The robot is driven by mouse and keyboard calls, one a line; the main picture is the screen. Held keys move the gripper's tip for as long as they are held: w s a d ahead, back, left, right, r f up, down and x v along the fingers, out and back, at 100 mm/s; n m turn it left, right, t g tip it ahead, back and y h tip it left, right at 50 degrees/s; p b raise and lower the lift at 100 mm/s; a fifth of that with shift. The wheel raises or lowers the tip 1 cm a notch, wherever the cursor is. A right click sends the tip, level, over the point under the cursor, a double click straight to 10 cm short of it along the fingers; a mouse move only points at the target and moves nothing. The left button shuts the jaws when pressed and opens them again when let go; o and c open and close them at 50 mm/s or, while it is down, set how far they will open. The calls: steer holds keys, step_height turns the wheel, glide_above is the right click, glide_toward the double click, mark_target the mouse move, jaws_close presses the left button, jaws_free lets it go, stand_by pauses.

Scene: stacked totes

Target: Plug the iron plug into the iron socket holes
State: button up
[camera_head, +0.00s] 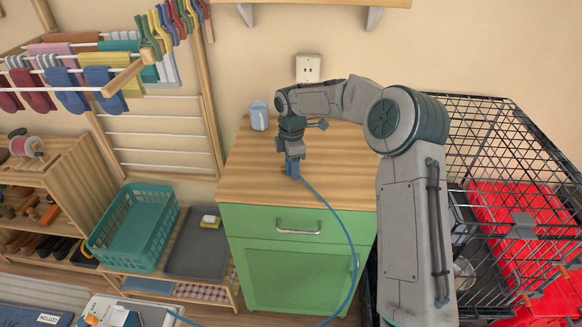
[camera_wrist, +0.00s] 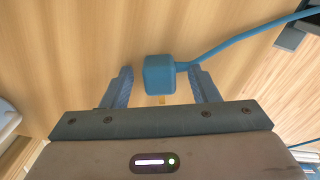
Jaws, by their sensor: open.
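The blue iron plug (camera_wrist: 159,75) lies on the wooden top of the green cabinet, with its blue cord (camera_wrist: 245,39) running off to the upper right in the wrist view. My gripper (camera_wrist: 165,85) is open, with one finger on each side of the plug and visible gaps to it. In the head view my gripper (camera_head: 292,172) points down at the cabinet top, and the cord (camera_head: 340,222) hangs over the cabinet's front to the floor. The white wall socket (camera_head: 308,68) with dark holes is on the wall behind the cabinet.
A light blue pitcher (camera_head: 259,115) stands at the back left of the cabinet top (camera_head: 245,180). A black wire cage (camera_head: 500,130) is on the right. A drying rack (camera_head: 160,130) and teal basket (camera_head: 134,228) are on the left. The cabinet top is otherwise mostly clear.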

steer(key=c, duration=1.1)
steer(key=shift+o, duration=0.2)
